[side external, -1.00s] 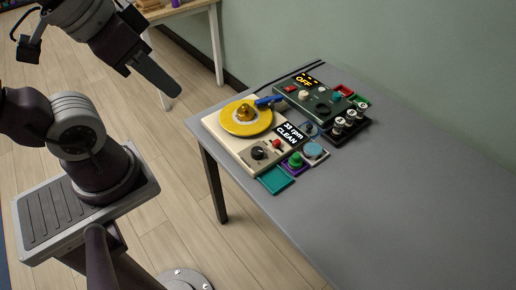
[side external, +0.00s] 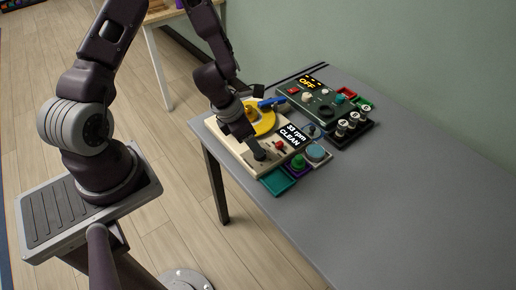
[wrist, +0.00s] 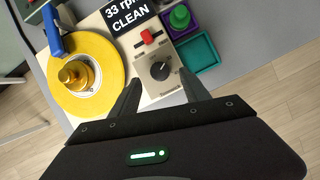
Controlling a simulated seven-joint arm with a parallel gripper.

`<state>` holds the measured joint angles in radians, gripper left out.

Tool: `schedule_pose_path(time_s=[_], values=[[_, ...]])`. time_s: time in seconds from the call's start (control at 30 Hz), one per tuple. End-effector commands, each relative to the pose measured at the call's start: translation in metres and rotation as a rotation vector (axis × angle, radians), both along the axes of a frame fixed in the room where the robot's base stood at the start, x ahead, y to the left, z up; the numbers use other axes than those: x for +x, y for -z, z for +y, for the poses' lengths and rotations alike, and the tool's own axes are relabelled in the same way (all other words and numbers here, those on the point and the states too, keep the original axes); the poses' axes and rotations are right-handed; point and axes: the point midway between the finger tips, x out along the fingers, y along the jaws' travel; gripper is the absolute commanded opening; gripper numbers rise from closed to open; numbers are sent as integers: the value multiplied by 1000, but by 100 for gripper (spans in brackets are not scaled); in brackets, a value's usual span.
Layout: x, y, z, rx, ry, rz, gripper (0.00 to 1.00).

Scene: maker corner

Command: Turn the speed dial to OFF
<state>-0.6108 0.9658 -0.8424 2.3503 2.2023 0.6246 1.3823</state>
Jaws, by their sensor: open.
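The speed dial is a dark round knob (wrist: 160,70) with a pale pointer line, on the cream turntable unit (wrist: 148,88). In the wrist view my gripper (wrist: 165,88) is open, its two fingers apart just short of the dial on either side. I cannot tell whether they touch it. In the side view my gripper (side external: 256,150) points down over the dial, which it largely hides. The display (side external: 292,133) reads "33 rpm CLEAN".
A red slider (wrist: 148,36) is close beside the dial. The yellow platter (wrist: 97,90) with a blue arm (wrist: 52,32) is to the left. A teal tray (wrist: 198,52) and green knob (wrist: 180,17) are to the right. A dark green unit (side external: 318,105) showing "OFF" stands behind.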

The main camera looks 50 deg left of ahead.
Motion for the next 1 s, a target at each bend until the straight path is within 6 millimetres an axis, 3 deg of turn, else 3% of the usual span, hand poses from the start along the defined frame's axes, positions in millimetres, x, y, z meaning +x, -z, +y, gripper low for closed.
schedule_pose_path(time_s=[0.2,0.53,0.8,1.0], values=[[13,35,-4,-2,-3,4,54],[17,42,-4,3,-4,1,54],[17,42,-4,3,-4,1,1],[17,42,-4,2,-12,2,0]])
